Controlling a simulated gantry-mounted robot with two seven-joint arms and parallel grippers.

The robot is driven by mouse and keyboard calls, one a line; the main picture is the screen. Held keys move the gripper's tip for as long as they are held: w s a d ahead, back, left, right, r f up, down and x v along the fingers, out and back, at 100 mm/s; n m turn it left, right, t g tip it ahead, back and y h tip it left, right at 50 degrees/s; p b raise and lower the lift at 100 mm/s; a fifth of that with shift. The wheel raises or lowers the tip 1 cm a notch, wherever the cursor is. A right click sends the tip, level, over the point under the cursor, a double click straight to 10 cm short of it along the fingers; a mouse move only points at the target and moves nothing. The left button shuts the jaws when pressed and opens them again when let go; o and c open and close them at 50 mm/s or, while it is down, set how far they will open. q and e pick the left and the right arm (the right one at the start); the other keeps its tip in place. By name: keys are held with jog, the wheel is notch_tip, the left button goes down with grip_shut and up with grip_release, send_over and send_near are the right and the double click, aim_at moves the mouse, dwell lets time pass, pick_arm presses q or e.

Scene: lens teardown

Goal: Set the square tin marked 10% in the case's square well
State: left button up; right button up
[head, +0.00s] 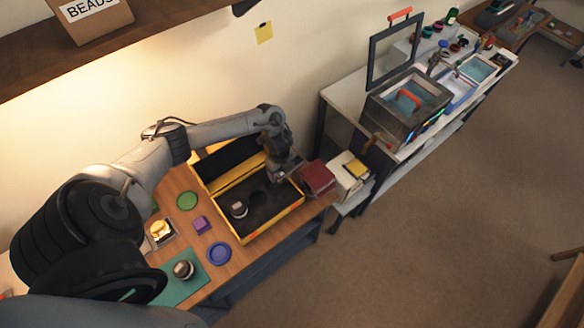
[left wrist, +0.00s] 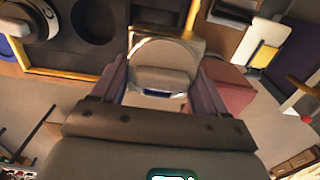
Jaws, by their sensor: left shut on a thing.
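My left gripper (head: 285,170) is over the right part of the yellow-rimmed case (head: 272,226). In the left wrist view, its fingers (left wrist: 160,80) are shut on a tin (left wrist: 186,48) with a square tan edge and a round pale top with a raised grip. No 10% mark can be read on it. In the head view the gripper mostly hides the held tin. A dark recess (left wrist: 158,12) shows just beyond the tin, but whether it is the square well is unclear. The tin's height over the case cannot be told. My right gripper is out of view.
In the case, a round dark lens part (head: 238,210) sits left of an empty round well (head: 258,200). A red box (head: 318,178) stands close right.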

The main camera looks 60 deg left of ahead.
pick_arm(q)
jog(key=shift+s+a+f, duration=0.1)
jog(key=shift+s+f, duration=0.2)
jog(key=shift+s, duration=0.45)
jog(key=shift+s+f, duration=0.15)
jog(key=shift+f+b, duration=0.5)
jog(key=shift+b, duration=0.15)
jog(key=shift+f+b, duration=1.9)
jog(key=shift+f, duration=0.05)
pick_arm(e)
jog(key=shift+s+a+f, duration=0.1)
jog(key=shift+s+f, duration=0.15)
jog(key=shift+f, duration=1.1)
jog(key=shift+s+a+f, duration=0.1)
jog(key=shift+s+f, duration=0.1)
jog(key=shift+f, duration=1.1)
pick_arm(q)
jog(key=shift+r, duration=0.1)
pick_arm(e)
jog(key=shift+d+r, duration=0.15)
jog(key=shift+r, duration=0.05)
pick_arm(q)
jog(key=shift+w+f, duration=0.2)
jog(key=shift+f, duration=0.05)
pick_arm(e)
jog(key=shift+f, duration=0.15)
